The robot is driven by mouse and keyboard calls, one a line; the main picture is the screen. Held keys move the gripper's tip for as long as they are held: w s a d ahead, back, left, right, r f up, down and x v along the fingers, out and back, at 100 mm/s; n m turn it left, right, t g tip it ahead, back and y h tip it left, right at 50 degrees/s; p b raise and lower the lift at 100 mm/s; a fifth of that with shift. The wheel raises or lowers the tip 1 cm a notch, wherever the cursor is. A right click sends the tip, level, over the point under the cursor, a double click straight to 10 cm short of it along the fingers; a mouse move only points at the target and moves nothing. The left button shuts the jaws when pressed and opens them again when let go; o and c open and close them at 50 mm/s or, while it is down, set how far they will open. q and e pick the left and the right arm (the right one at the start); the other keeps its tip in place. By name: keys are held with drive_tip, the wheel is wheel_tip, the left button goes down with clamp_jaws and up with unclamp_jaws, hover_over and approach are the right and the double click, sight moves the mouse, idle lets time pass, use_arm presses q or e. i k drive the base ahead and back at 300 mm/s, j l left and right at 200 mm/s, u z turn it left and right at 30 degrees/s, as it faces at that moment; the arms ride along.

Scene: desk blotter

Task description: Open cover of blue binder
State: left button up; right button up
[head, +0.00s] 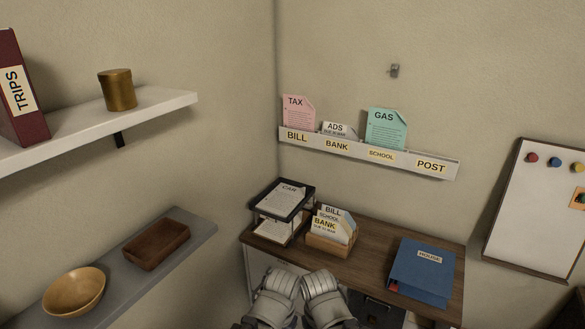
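The blue binder (420,275) lies flat and shut on the right part of the wooden desk (375,241). A pale label on its cover reads HOUSE. A small red patch shows at its lower left edge. Two grey links of my arms show at the bottom middle, left of the binder and apart from it. No gripper fingers can be seen on either arm.
A wooden letter box (330,243) and a black two-level tray (284,199) with papers stand on the desk left of the binder. A wall rack (368,154) hangs above. A whiteboard (535,210) is at right. Two shelves are at left. Desk between letter box and binder is clear.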

sight(427, 268)
drive_tip(key=i+u, duration=0.1)
drive_tip(key=i, duration=0.4)
drive_tip(key=k+l+z, duration=0.15)
drive_tip(key=l, duration=0.55)
drive_tip(key=k+l+z, duration=0.2)
drive_tip(key=l, duration=0.5)
drive_tip(key=l+z, duration=0.15)
drive_tip(key=l, duration=0.55)
drive_tip(key=k+l+z, duration=0.2)
drive_tip(key=l, duration=0.3)
drive_tip(key=l+z, duration=0.25)
drive_tip(key=l, duration=0.2)
drive_tip(key=i, duration=0.05)
